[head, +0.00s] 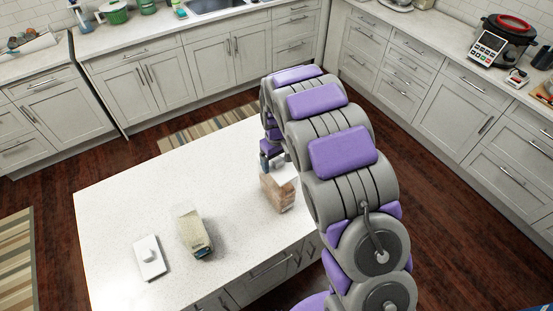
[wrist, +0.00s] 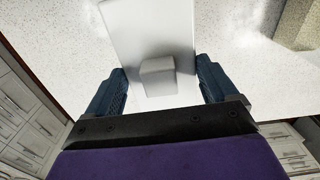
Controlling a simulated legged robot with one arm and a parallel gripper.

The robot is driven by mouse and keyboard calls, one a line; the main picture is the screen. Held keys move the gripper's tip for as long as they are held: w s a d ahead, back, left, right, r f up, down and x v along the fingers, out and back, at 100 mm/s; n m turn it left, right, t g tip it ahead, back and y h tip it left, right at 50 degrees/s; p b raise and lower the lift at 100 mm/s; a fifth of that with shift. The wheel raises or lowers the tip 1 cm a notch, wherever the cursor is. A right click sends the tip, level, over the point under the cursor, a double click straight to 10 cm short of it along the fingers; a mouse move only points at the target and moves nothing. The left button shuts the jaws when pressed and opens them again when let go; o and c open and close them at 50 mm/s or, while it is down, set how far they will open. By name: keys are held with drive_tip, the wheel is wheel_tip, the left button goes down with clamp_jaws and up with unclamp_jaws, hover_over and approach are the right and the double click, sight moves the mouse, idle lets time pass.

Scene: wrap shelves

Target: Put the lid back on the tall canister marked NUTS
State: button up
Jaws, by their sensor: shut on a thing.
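A brown, wood-patterned canister (head: 277,194) stands upright near the right edge of the white island top. A white lid (head: 286,172) with a square knob is at its top; I cannot tell if it rests on the rim or is just above. My gripper (head: 271,162) is over the canister, largely hidden by my arm. In the wrist view my gripper (wrist: 160,82) has its fingers on either side of the lid (wrist: 147,28), shut on it, with the knob between them. A beige canister (head: 194,231) stands farther left. No NUTS marking is readable.
Another white lid with a knob (head: 149,259) lies on the island top (head: 120,205) at the left. The beige canister's side shows at the upper right of the wrist view (wrist: 297,22). The island top between the canisters is clear. Counters with cabinets line the walls.

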drive_tip(key=o, duration=0.9)
drive_tip(key=shift+c, duration=0.2)
drive_tip(key=shift+r, duration=0.15)
drive_tip(key=shift+r+p, duration=0.35)
drive_tip(key=shift+r, duration=3)
